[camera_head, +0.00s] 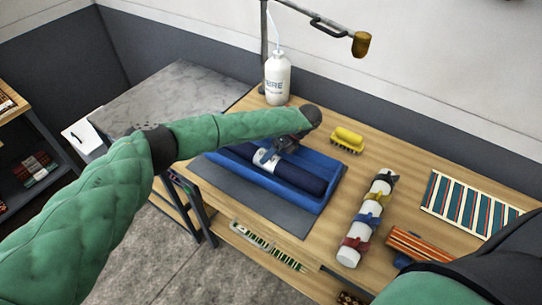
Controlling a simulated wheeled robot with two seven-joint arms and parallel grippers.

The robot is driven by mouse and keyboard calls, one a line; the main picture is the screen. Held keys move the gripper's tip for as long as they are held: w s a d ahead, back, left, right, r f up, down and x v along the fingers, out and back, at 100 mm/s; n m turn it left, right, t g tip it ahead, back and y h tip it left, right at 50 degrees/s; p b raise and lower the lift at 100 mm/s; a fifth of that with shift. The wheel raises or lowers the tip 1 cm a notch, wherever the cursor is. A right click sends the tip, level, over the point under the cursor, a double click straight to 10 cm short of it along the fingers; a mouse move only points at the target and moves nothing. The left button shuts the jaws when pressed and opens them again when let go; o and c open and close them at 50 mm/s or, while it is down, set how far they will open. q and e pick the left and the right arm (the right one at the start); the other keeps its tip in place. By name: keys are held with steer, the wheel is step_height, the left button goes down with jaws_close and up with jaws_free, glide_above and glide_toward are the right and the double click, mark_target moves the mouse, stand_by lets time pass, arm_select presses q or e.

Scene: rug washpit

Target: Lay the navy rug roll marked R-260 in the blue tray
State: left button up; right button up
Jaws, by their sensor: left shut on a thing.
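The navy rug roll (301,178) lies lengthwise within the outline of the blue tray (322,203) on the wooden table. I cannot tell whether it rests on the tray floor or is held just above it. A pale band shows near its middle, but no marking is readable. My left gripper (268,158) reaches in from above and is shut on the roll near its middle; the gripper and wrist hide part of the roll. My right arm shows at the lower right, but its gripper is out of view.
A white bottle (277,80) stands behind the tray, and a yellow brush (347,139) lies to its right. A white roll with coloured straps (367,217), an orange striped bundle (419,246) and a striped piece (467,203) occupy the right side. A grey mat (250,199) lies before the tray.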

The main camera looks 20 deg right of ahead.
arm_select(q)
steer(key=shift+f, duration=0.1)
arm_select(e)
steer(key=shift+w+f, duration=0.1)
steer(key=shift+f, duration=0.05)
stand_by(0.3)
arm_select(q)
steer(key=shift+f+b, duration=0.35)
steer(key=shift+b, duration=0.1)
arm_select(e)
steer(key=shift+f, duration=0.3)
